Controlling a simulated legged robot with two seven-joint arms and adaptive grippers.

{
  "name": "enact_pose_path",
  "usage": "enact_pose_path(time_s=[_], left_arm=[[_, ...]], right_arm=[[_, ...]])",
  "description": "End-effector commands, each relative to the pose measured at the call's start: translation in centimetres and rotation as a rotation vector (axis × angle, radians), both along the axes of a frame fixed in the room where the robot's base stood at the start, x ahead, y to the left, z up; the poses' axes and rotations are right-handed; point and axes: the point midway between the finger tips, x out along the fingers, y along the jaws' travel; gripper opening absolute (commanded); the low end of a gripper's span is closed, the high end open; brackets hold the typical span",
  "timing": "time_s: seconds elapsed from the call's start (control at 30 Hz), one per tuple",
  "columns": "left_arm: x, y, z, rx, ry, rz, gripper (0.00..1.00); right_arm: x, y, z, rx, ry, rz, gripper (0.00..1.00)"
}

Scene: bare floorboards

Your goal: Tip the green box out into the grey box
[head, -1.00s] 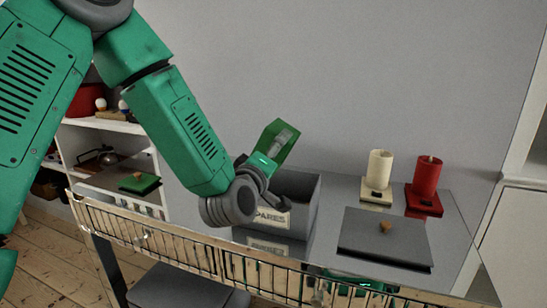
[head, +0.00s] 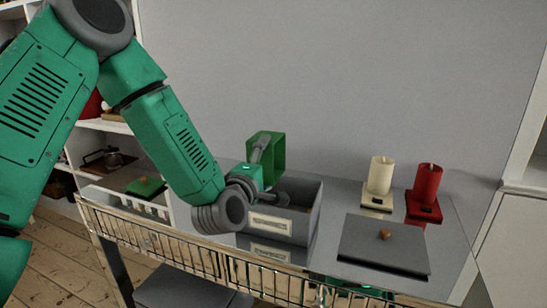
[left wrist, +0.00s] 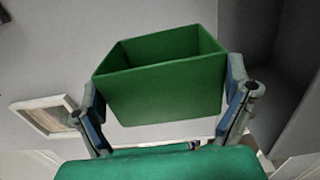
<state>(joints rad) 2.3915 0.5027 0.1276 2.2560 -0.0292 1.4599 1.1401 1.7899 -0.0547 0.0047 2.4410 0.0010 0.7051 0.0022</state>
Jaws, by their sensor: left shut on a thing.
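My left gripper (head: 266,170) is shut on the green box (head: 279,150), one finger on each side of it. It holds the box in the air above the grey box (head: 312,215), towards its left part. The green box is turned on its side in the head view. In the left wrist view the green box (left wrist: 165,95) sits between the fingers, and its open end shows part of the inner walls; no contents show. The grey box stands open on the table with a pale label on its front. Its inside is mostly hidden. My right gripper is out of view.
The grey boxes' table (head: 340,195) has a wire rail (head: 200,250) along its front. A flat grey lid (head: 370,245) with a wooden knob lies to the right. Behind it stand a cream candle (head: 380,175) and a red candle (head: 427,185). Shelves are at left.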

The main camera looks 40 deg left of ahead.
Motion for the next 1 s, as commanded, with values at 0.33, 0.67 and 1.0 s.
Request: enact_pose_path(time_s=[0.33, 0.67, 1.0], left_arm=[[-0.5, 1.9, 0.0, -0.406, -0.1, 0.004, 0.66], [-0.8, 3.3, 0.5, -0.999, -0.244, 0.004, 0.66], [-0.8, 3.1, 1.4, -1.419, -0.343, 0.001, 0.66]], right_arm=[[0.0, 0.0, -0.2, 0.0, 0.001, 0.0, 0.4], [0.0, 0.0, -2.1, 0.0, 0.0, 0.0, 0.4], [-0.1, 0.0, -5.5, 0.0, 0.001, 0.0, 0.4]])
